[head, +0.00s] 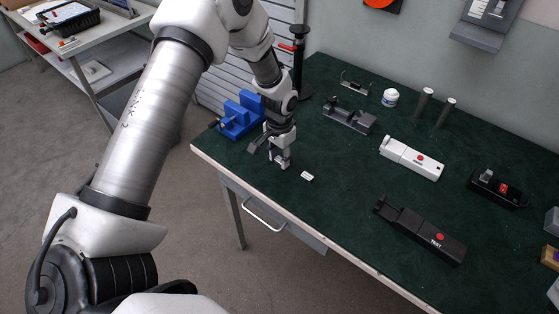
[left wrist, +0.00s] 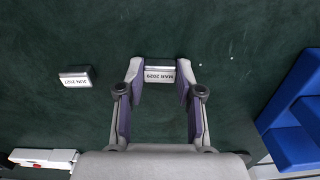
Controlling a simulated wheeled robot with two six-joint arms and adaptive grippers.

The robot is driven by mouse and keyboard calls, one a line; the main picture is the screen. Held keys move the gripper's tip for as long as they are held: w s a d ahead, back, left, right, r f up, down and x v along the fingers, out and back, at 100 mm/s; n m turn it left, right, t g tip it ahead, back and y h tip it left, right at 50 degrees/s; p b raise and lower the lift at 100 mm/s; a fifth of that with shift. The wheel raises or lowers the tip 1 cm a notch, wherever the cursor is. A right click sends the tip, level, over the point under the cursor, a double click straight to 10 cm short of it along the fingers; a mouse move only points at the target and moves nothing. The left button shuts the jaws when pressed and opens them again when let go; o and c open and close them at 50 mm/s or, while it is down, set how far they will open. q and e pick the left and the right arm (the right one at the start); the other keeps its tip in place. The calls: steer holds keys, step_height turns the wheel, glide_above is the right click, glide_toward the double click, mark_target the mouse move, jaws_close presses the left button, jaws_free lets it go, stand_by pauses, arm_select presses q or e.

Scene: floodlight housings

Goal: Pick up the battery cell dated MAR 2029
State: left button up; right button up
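The battery cell marked MAR 2029 (left wrist: 160,75) lies on the green bench mat in the left wrist view, label reading upside down. My left gripper (left wrist: 160,83) is open, with its two fingertips on either side of this cell. A narrow gap seems to remain at each side. In the head view my left gripper (head: 283,163) points down close to the mat near the bench's front left edge, and it hides most of that cell. A second cell, marked JUN 2027 (left wrist: 76,80), lies apart to the left; it also shows in the head view (head: 307,176). My right gripper is not in view.
A blue vise-like fixture (head: 240,115) stands close beside the gripper. A white housing (head: 411,158), a black tester (head: 420,229), a grey fixture (head: 349,116) and a black box with a red display (head: 497,188) stand further right. The mat between them is clear.

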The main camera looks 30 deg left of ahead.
arm_select(q)
steer(key=shift+w+f, duration=0.1)
steer(key=shift+c, duration=0.6)
